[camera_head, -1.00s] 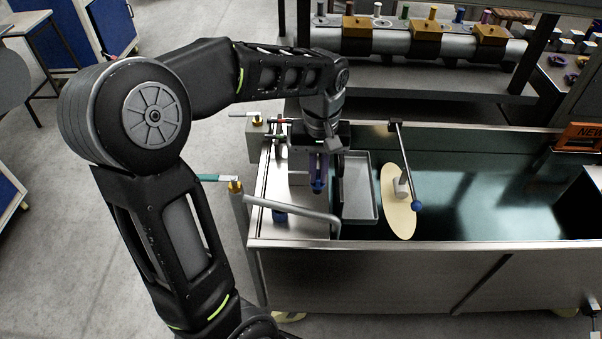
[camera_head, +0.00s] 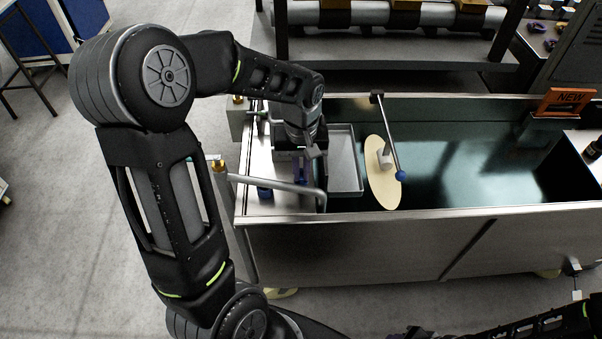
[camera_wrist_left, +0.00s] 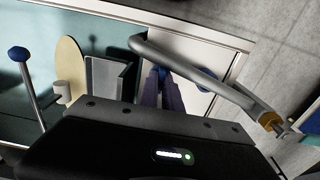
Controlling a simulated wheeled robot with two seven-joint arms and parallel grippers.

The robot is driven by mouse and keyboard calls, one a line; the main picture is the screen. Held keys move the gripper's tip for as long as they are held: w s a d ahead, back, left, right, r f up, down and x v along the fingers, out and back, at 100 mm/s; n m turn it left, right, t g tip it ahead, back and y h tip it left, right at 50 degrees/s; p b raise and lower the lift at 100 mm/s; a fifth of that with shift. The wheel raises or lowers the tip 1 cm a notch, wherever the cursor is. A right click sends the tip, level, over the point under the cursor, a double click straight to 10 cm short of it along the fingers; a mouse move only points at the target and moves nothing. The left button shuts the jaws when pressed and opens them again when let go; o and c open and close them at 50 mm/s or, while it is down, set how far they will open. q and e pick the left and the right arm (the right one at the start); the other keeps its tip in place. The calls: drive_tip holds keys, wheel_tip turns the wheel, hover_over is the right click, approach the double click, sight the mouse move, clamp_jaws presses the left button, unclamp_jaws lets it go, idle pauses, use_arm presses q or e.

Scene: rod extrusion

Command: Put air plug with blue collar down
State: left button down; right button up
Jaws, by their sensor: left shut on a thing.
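My left gripper (camera_head: 301,178) points down over the metal ledge (camera_head: 287,205) at the left end of the water tank, just behind a bent pipe. In the left wrist view its purple-looking fingers (camera_wrist_left: 161,92) are close together. They are shut on a small piece with blue at the tips, which I take to be the air plug with blue collar (camera_wrist_left: 159,70). The fingers and pipe hide most of it, and I cannot tell whether it touches the ledge. A separate round blue piece (camera_head: 264,192) is at the ledge's front left; it also shows in the left wrist view (camera_wrist_left: 207,74).
The bent grey pipe (camera_head: 275,184) crosses close in front of the gripper. A metal tray (camera_head: 344,160) stands just right. Beyond it are a cream disc (camera_head: 381,180) and a rod with a blue knob (camera_head: 399,174). The tank's water lies further right.

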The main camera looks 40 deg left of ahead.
sight(301, 173)
use_arm(q)
drive_tip(key=shift+f, duration=0.7)
drive_tip(key=shift+f, duration=0.2)
drive_tip(key=c, duration=1.5)
unclamp_jaws()
drive_tip(key=shift+r, duration=0.1)
drive_tip(key=shift+c, duration=0.2)
drive_tip(key=shift+r, duration=0.35)
wheel_tip(301, 173, up, 12)
drive_tip(key=shift+f+p, duration=0.2)
drive_tip(key=shift+p, duration=0.1)
